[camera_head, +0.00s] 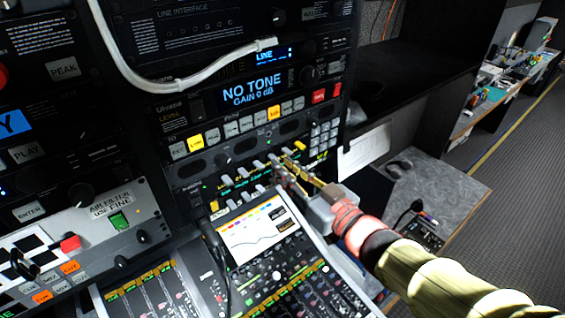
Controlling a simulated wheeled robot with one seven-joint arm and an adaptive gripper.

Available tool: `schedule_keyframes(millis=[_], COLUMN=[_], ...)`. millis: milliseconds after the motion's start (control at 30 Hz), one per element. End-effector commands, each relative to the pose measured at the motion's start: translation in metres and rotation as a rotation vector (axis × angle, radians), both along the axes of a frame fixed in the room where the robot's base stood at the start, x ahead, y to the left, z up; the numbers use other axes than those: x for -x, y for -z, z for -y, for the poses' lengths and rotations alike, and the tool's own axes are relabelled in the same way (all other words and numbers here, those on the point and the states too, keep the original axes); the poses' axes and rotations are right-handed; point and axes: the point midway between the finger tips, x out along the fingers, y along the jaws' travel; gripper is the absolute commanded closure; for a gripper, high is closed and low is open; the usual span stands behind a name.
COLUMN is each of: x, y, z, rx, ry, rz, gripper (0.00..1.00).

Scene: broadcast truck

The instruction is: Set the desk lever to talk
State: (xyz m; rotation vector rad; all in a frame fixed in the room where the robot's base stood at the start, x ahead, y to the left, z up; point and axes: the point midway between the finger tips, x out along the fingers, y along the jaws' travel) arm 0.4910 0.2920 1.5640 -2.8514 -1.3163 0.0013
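A row of small pale levers (237,174) sits on the black strip between the upright rack and the sloping desk. I cannot tell which one is the desk lever for talk, and no talk label is readable. My gripper (284,172) reaches in from the right, with its gold fingers at the right part of this row. The fingers are close to the right-hand levers and hide part of them. Whether they touch a lever, and how far apart they are, is too small to tell.
A mixing desk with a lit screen (262,236) and faders lies below the levers. The rack above has a "NO TONE" display (253,88) and lit buttons. A pale cable (185,80) hangs across the rack. A grey desktop (432,190) lies right, beyond my arm.

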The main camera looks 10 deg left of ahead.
Motion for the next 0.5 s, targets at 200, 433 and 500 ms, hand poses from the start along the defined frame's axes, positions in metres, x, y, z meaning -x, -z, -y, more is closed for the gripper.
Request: schedule_keyframes(millis=[200, 433, 500], x=[-0.011, -0.0123, -0.0122], y=[-0.0006, 0.0, -0.0001], z=[-0.0135, -0.0142, -0.0142], rx=[0.001, 0.001, 0.001], ry=[-0.001, 0.001, 0.001], rz=[0.001, 0.001, 0.001], gripper=[0.81, 0.81, 0.82])
